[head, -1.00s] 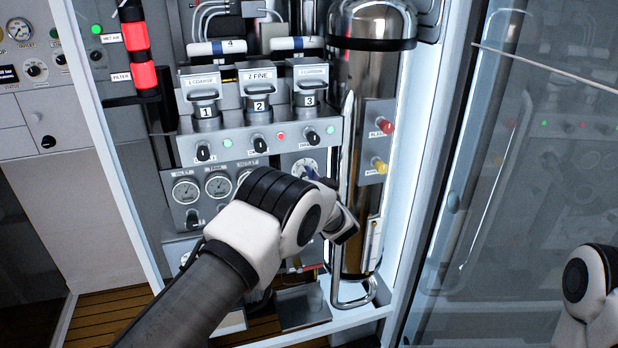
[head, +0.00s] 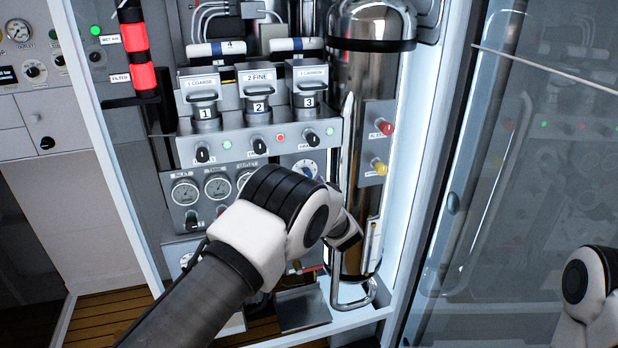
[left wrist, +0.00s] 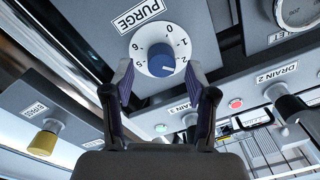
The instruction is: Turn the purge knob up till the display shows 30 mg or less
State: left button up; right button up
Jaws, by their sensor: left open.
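The purge knob (left wrist: 161,58) is blue, on a white dial with numbers including 0, 1 and 2, under a PURGE label (left wrist: 137,15). In the head view the dial (head: 306,168) sits right of the gauges. My left gripper (left wrist: 160,76) is open, with one finger on each side of the dial's lower part; I cannot tell whether they touch it. In the head view its fingers are hidden behind my wrist. My right gripper is out of view. I see no mg reading.
A row of black knobs (head: 260,146) lies above the dial, with gauges (head: 217,187) to its left. A steel cylinder (head: 362,90) and a red knob (head: 385,127) and yellow knob (head: 380,168) stand close right. A glass door (head: 500,220) is farther right.

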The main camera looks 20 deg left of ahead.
pick_arm(q)
jog(key=v, duration=0.5)
jog(key=shift+s+d, duration=0.2)
jog(key=shift+s, duration=0.15)
jog(key=s+a+f+m+g+h, duration=0.1)
jog(key=s+a+f+g, duration=0.1)
jog(key=s+a+f, duration=0.45)
jog(key=s+a+f+m+g+h, duration=0.15)
jog(key=s+f, duration=0.25)
jog(key=f, duration=0.5)
jog(key=s+a+f+m+g+h, duration=0.1)
jog(key=s+a+f+g, duration=0.1)
jog(key=s+a+f, duration=0.45)
jog(key=s+d+f+g+h, duration=0.1)
jog(key=s+f+g+h, duration=0.1)
jog(key=s+f, duration=0.35)
jog(key=s+d+f+g+h, duration=0.1)
jog(key=s+f+g, duration=0.15)
jog(key=s, duration=0.65)
jog(key=s+d+n+g+h, duration=0.1)
jog(key=s+d+g+h, duration=0.1)
jog(key=s, duration=0.7)
jog(key=s+d+n+g+h, duration=0.1)
jog(key=s+d+g+h, duration=0.1)
jog(key=s, duration=0.7)
jog(key=shift+s+d+f+n+g, duration=0.2)
jog(key=shift+d+f+n+g, duration=0.25)
jog(key=shift+d, duration=0.75)
